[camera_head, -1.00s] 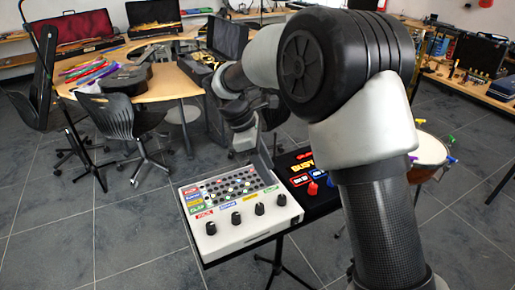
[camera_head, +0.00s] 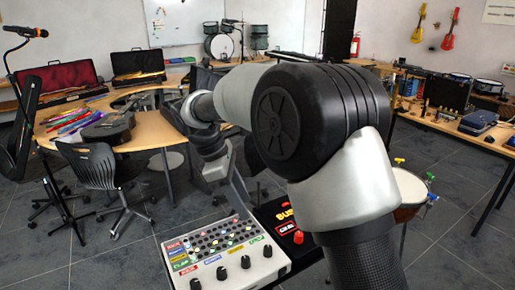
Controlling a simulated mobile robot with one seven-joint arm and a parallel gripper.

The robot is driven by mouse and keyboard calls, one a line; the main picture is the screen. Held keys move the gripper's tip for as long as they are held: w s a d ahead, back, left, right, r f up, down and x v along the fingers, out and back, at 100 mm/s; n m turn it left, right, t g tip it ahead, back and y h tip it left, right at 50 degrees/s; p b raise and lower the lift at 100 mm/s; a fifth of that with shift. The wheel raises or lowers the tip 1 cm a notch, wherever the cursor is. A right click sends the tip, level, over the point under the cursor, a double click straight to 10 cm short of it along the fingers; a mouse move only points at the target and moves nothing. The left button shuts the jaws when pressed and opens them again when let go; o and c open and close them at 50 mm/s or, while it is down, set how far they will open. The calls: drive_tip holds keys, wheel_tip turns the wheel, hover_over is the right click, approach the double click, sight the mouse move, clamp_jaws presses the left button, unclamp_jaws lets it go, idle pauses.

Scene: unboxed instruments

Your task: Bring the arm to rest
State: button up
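My arm rises from the lower right and bends over a stand that holds a white control box (camera_head: 225,257) with black knobs and coloured labels. A black box (camera_head: 289,213) with red and yellow lettering and a red knob sits beside it on the right. The far part of my arm reaches down behind the white box. A thin grey part there comes down close to the box's back edge; I cannot tell whether it touches. The fingertips of my gripper do not show clearly, so its opening is hidden.
A wooden table (camera_head: 160,137) with open instrument cases and a dark guitar (camera_head: 108,128) stands at the left, with a black chair (camera_head: 95,168) before it. A microphone stand (camera_head: 45,120) is far left. A drum (camera_head: 411,190) stands right of my arm. Grey floor lies open lower left.

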drive_tip(key=s+d+r+m+y+p, duration=0.1)
drive_tip(key=s+d+r+m+p, duration=0.3)
drive_tip(key=d+r, duration=0.5)
drive_tip(key=s+d+r+m+t+y+p, duration=0.1)
drive_tip(key=s+d+r+m, duration=0.3)
drive_tip(key=s, duration=0.5)
drive_tip(key=s+d+r+m+t+y+p, duration=0.2)
drive_tip(key=s+d+r+m+t+p, duration=0.1)
drive_tip(key=s+d+m, duration=0.5)
drive_tip(key=shift+s+d+r+m+t+p, duration=0.15)
drive_tip(key=shift+s+r+m+t+p, duration=0.2)
drive_tip(key=shift+s+r+m+t, duration=0.65)
drive_tip(key=shift+w+f+g, duration=0.2)
drive_tip(key=shift+w+g, duration=0.15)
drive_tip(key=shift+g, duration=0.05)
